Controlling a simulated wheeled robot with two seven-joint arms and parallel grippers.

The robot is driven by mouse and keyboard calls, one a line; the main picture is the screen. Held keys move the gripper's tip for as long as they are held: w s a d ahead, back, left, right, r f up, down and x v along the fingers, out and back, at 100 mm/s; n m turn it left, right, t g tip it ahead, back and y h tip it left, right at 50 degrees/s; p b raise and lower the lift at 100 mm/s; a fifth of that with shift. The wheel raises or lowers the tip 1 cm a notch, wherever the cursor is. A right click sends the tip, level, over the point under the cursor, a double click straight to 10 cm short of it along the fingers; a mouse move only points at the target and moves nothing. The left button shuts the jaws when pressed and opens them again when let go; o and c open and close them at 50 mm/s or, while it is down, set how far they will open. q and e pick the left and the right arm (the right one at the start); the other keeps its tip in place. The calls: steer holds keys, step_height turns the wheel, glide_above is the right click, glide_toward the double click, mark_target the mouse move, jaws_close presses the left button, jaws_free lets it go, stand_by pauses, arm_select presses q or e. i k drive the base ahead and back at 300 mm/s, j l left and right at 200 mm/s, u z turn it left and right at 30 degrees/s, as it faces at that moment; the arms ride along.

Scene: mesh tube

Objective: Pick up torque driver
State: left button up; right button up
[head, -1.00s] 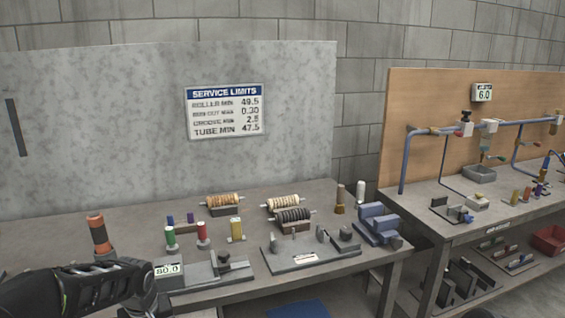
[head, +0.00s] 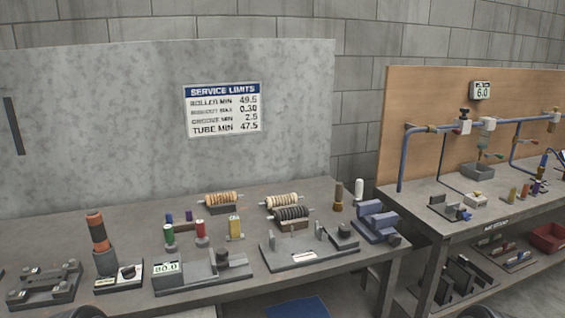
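An upright dark tool with orange bands (head: 98,235) stands at the left of the near bench, in or just behind a small grey base (head: 122,283). It looks like the torque driver, though no label shows. No gripper fingers show in the head view. Only a dark curved edge, probably part of my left arm, shows at the bottom left, below the tool. Another dark edge shows at the bottom right. Neither gripper is seen touching the tool.
Right of the tool stand a fixture reading 80.0 (head: 167,267) and small red, green and yellow cylinders. Ribbed rollers (head: 292,215), a grey plate fixture (head: 310,250) and a blue vise (head: 377,222) lie further right. A grey clamp block (head: 45,283) is at left. A second bench stands right.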

mark_target(94, 218)
steer(key=i+j, duration=0.3)
steer(key=j, duration=0.15)
steer(key=i+j, duration=0.25)
steer(key=j, duration=0.2)
